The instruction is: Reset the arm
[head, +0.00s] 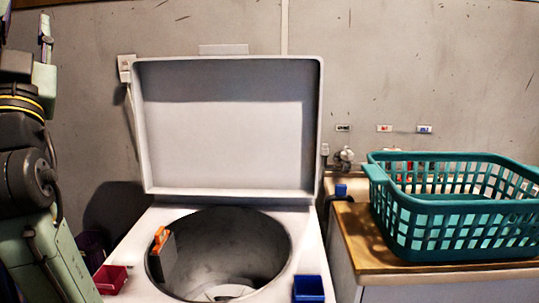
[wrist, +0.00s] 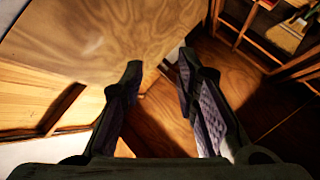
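My arm (head: 30,185) stands folded upright at the left edge of the head view. The end of the arm is at the upper left, partly cut off by the frame. In the wrist view my gripper (wrist: 157,72) has its two dark fingers with purple textured pads spread apart. Nothing shows between the fingers except a wooden surface beyond them, so it is open and empty.
An open-lidded white washer (head: 310,230) has an orange-topped grey item (head: 167,258) in its drum. A red box (head: 110,279) and a blue box (head: 308,288) flank it. A teal basket (head: 455,215) stands on a wooden counter (head: 355,235). Wooden shelves (wrist: 262,52) show in the wrist view.

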